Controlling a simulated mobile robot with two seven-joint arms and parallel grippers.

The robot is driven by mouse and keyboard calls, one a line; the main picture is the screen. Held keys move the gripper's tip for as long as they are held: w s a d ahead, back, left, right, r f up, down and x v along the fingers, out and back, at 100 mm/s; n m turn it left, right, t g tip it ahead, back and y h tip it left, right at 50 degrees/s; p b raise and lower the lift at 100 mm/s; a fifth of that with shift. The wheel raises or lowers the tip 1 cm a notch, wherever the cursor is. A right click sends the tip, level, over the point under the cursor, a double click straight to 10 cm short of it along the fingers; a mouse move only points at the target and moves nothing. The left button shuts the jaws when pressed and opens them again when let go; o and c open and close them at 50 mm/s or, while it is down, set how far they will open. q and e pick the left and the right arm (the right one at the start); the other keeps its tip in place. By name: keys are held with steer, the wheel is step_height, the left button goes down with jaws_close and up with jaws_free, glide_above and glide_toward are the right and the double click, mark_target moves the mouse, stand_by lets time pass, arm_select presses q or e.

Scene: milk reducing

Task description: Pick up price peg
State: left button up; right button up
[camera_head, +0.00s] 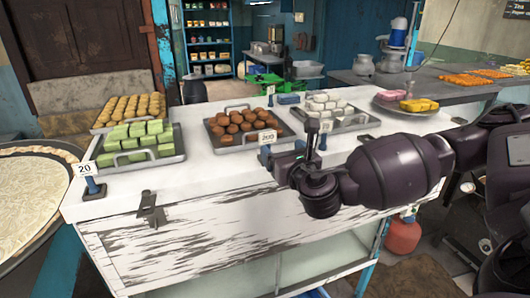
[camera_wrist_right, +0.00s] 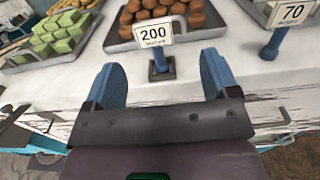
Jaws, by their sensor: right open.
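The price peg marked 200 (camera_head: 267,136) stands upright on the white counter in front of the tray of brown balls. It also shows in the right wrist view (camera_wrist_right: 153,34), with its blue stem and dark base near the counter's front edge. My right gripper (camera_wrist_right: 162,70) is open, with its two blue fingers apart to the left and right of the peg's base in that view. I see no contact. In the head view my right gripper (camera_head: 290,158) is over the counter's front edge near this peg. A peg marked 20 (camera_head: 84,168) stands at the counter's left corner. My left gripper is not in view.
A peg marked 70 (camera_wrist_right: 290,14) stands to the right. Trays of green blocks (camera_head: 140,146), brown balls (camera_head: 238,122) and white pieces (camera_head: 328,104) sit behind the pegs. A metal latch (camera_head: 152,210) is on the counter's front edge.

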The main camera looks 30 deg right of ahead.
mark_target(268, 135)
steer(key=x, duration=0.4)
steer(key=shift+w, duration=0.4)
steer(key=x, duration=0.3)
steer(key=p+x, duration=0.1)
steer(key=shift+w+a+r, duration=0.2)
steer(key=shift+w+a, duration=0.15)
steer(key=shift+w+d, duration=0.15)
steer(key=shift+w, duration=0.15)
steer(key=c, duration=1)
steer(key=shift+r, duration=0.1)
